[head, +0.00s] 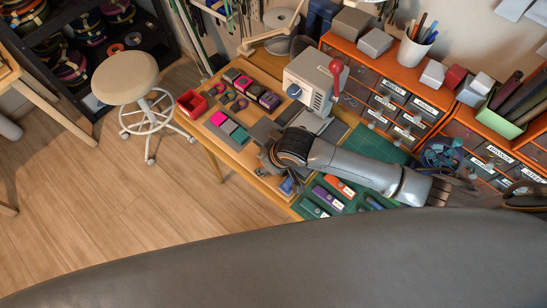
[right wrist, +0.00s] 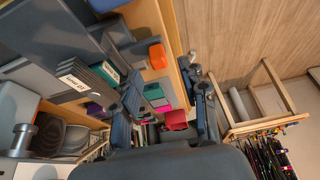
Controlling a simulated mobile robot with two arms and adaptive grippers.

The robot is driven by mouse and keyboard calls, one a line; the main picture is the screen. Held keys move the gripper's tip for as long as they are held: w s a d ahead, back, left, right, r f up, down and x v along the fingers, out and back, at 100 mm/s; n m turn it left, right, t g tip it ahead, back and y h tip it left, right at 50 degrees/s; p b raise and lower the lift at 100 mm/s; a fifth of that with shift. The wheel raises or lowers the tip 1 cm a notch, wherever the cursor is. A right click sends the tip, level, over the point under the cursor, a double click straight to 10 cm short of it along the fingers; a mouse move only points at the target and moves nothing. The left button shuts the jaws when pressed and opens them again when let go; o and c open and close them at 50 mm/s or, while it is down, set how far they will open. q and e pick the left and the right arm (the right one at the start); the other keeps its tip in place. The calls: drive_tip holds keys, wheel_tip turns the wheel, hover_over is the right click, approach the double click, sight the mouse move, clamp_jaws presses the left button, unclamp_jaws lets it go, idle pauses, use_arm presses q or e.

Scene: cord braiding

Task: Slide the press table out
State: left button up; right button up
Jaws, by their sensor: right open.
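The press (head: 312,78), a pale grey housing with a red ball handle (head: 336,68), stands at the back of the wooden workbench. A dark grey slab (head: 264,131) at its front left may be the press table; the arm and gripper partly hide this area, so I cannot tell how far it is out. My right gripper (head: 272,165) is low over the bench's front edge, in front of the press. In the right wrist view its fingers (right wrist: 166,105) are apart with nothing clearly held between them. Whether it touches the slab I cannot tell. My left gripper is not in view.
A red bin (head: 191,103) and pink, green and grey blocks lie on the bench's left. A green mat (head: 375,145) lies on the right, below orange drawer units (head: 400,85). A round stool (head: 125,78) stands left. The floor in front is clear.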

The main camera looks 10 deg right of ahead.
drive_tip(key=v, duration=0.8)
